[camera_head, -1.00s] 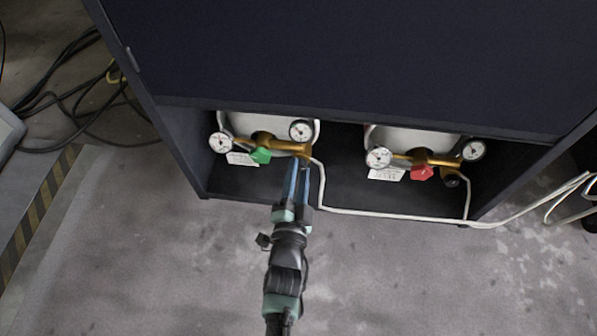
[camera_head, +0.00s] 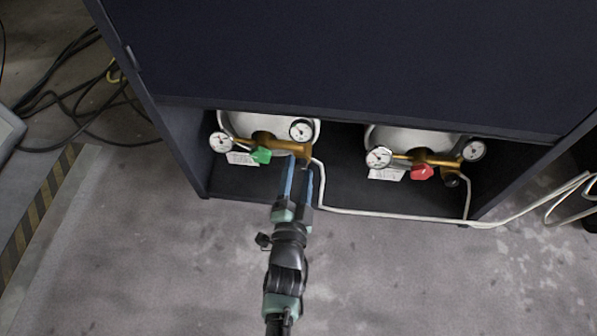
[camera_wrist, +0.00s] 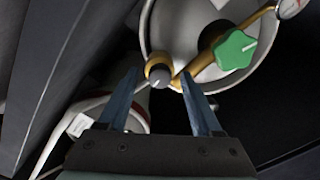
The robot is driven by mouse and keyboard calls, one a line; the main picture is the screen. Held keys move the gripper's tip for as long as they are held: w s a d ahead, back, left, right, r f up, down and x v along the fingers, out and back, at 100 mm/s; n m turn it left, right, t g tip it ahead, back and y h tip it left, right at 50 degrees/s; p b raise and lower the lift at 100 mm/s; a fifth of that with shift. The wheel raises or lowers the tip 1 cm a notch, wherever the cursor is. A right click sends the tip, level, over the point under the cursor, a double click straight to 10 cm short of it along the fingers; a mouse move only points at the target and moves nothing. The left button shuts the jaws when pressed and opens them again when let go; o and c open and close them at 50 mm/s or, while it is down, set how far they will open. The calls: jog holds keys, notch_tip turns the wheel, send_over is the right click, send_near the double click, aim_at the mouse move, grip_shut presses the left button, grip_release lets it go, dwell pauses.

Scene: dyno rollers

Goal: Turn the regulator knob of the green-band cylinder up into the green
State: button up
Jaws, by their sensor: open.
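The left cylinder (camera_head: 245,125) is pale, with a green star-shaped handwheel (camera_head: 260,155) and a brass regulator (camera_head: 292,147) carrying two round gauges, a left gauge (camera_head: 221,142) and a right gauge (camera_head: 301,130). Their needles are too small to read surely. In the wrist view the green handwheel (camera_wrist: 235,50) sits upper right, and a dark grey regulator knob (camera_wrist: 159,75) with a pale mark sits on the brass end. My gripper (camera_head: 299,166) is open. In the wrist view its blue fingertips (camera_wrist: 160,76) lie on either side of the knob; contact cannot be told.
A second cylinder (camera_head: 425,140) with a red handwheel (camera_head: 422,172) stands to the right in the same dark cabinet (camera_head: 345,60). A white hose (camera_head: 400,216) runs along the cabinet's front edge. Floor in front is clear; black cables (camera_head: 75,95) lie at left.

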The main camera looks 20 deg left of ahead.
jog(key=p+v, duration=0.6)
jog(key=v, duration=0.7)
jog(key=shift+p, duration=0.4)
